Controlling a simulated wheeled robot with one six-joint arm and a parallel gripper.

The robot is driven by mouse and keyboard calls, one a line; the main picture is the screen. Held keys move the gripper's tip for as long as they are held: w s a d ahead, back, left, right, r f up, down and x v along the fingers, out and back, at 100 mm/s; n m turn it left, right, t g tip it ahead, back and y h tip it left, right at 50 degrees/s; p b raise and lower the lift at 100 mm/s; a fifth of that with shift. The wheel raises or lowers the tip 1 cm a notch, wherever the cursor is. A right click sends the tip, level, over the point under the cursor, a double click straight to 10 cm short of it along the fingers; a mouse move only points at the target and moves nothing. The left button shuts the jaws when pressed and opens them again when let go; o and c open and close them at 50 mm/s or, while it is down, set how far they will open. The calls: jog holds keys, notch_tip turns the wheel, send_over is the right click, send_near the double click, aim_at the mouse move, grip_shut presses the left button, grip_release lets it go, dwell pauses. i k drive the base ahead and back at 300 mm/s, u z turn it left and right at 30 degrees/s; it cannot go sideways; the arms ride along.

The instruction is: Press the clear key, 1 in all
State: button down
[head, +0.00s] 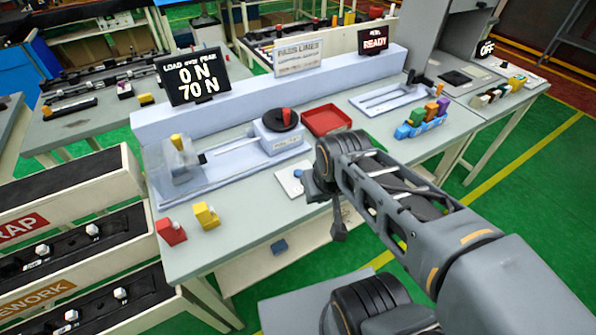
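A small blue round key (298,173) sits on a white plate (287,182) near the front edge of the bench, just left of my wrist. It looks like the clear key, but I can read no label on it. My gripper (338,236) hangs below the wrist, to the right of and nearer than the key, apart from it in the picture. Its fingers are small and dark, so their opening is unclear. A display (193,77) behind reads "LOAD over PEAK", 0 N and 70 N.
A test stand with a clear guard (165,172) and red-knobbed wheel (281,120) stands behind the plate. A red tray (326,120) and blue holder with coloured blocks (420,122) lie right. Red (171,232) and yellow (206,216) blocks stand front left.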

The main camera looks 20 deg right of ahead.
aim_at(297, 173)
jog(key=z, duration=1.5)
jog(key=k, duration=1.15)
jog(key=u, duration=1.5)
jog(key=i, duration=0.5)
jog(key=u, duration=0.1)
